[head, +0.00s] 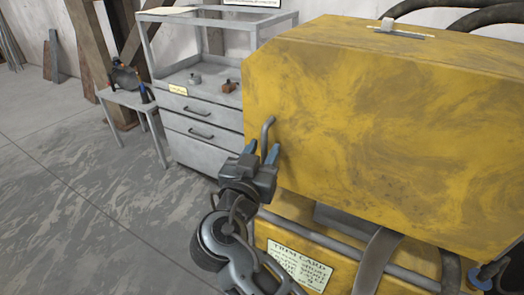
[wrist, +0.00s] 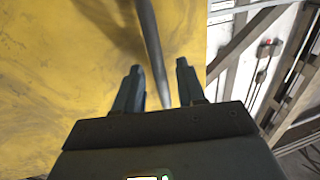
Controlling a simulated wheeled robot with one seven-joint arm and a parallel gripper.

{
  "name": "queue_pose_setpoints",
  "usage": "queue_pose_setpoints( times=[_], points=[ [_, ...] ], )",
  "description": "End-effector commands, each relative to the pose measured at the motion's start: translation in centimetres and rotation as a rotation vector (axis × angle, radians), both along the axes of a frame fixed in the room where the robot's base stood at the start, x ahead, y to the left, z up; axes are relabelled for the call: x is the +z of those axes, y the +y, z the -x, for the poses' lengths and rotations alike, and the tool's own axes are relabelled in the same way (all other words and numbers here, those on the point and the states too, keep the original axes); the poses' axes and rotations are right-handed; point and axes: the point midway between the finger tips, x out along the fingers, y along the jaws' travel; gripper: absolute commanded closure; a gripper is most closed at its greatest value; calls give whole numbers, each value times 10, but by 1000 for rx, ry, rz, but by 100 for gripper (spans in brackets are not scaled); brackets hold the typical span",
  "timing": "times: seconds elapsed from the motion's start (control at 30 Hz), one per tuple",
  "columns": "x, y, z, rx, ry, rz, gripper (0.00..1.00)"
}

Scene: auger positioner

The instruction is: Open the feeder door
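The feeder door is the broad, worn yellow panel (head: 370,130) in the head view, and it also fills the left of the wrist view (wrist: 60,70). It looks closed. A grey bar handle (head: 267,128) stands at the panel's left edge. My gripper (head: 262,152) is at the lower part of this handle, its blue-tipped fingers apart.
A grey drawer cabinet (head: 200,140) stands behind, left of the yellow housing. A small table (head: 128,98) with a tool on it is further left. A trim card (head: 298,268), pipes and hoses sit below the panel. The floor at left is clear.

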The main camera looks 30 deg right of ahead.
Motion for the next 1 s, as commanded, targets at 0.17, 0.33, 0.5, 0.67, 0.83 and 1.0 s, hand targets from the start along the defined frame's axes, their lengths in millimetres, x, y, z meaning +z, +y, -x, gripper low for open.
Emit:
queue_pose_setpoints(
  times=[0.17,0.33,0.5,0.67,0.83,1.0],
  points=[
    [0,0,0,0,0,0,70],
    [0,0,0,1,1,1,86],
    [0,0,0,1,1,1,100],
    [0,0,0,0,1,1,100],
    [0,0,0,0,1,1,100],
    [0,1,0,3,1,1,100]
  ],
)
